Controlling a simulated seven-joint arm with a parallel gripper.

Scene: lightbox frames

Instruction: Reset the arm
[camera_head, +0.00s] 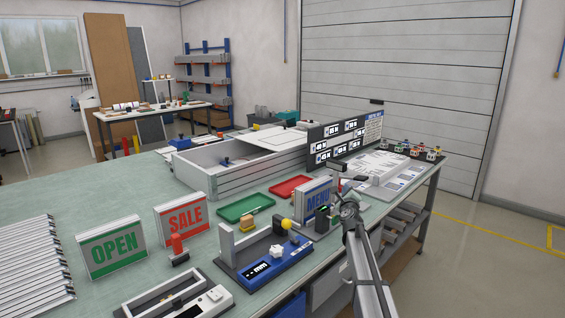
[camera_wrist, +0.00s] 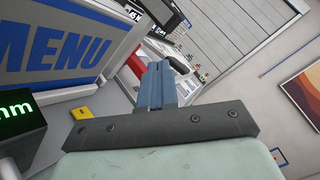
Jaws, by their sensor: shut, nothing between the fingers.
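My gripper (camera_wrist: 156,80) shows in the wrist view as blue-grey fingers beyond a dark bar. The fingers are together with nothing between them. In the head view my arm (camera_head: 364,255) reaches up from the lower right, its end over the right part of the bench beside the MENU sign (camera_head: 315,198). In the wrist view the MENU sign (camera_wrist: 60,45) stands tilted in the picture at the upper left, apart from the fingers. The exact fingertips are hard to make out in the head view.
The green bench (camera_head: 125,203) holds an OPEN sign (camera_head: 112,248), a SALE sign (camera_head: 182,219), a large open frame (camera_head: 235,165), a green tray (camera_head: 243,207), a red tray (camera_head: 290,186) and a blue device (camera_head: 268,270). Floor is clear at the right.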

